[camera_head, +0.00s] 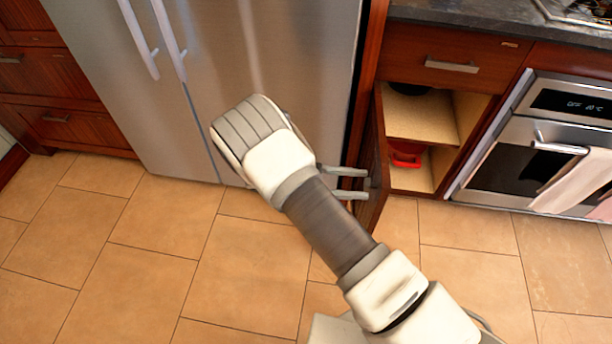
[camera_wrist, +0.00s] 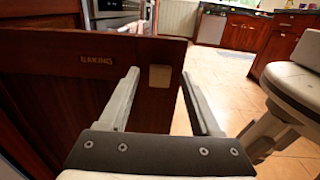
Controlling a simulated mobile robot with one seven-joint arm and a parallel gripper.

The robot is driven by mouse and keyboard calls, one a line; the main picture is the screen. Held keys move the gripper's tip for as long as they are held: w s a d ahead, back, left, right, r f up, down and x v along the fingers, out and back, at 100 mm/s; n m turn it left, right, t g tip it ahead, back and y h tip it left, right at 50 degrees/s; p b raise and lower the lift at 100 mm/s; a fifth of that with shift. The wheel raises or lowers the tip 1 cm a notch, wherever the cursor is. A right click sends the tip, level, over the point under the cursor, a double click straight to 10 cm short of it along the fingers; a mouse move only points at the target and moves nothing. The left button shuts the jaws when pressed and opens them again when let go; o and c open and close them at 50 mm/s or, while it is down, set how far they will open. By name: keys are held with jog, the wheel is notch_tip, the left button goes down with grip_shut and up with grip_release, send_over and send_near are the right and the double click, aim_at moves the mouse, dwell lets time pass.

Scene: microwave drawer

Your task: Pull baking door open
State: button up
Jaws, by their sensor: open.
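The baking door is a dark red-brown wooden cabinet door (camera_head: 372,150), standing ajar and seen nearly edge-on in the head view. In the wrist view the door (camera_wrist: 60,85) bears the label "BAKING" and a small pale square piece (camera_wrist: 160,76) near its free edge. My gripper (camera_head: 366,184) is at the door's outer side, low down, with its fingers apart. In the wrist view my gripper (camera_wrist: 160,74) has its left finger in front of the door and its right finger by the free edge. The pale square shows between the fingertips. I cannot tell whether either finger touches.
Behind the door, the open cabinet has a wooden shelf (camera_head: 425,115) and a red pot (camera_head: 406,158) below. A drawer (camera_head: 440,55) is shut above it. An oven with towels (camera_head: 575,180) stands right, a steel fridge (camera_head: 110,90) left. The tiled floor (camera_head: 250,270) is clear.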

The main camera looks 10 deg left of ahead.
jog(key=s+a, duration=0.2)
jog(key=a, duration=1.4)
jog(key=shift+s+a, duration=0.4)
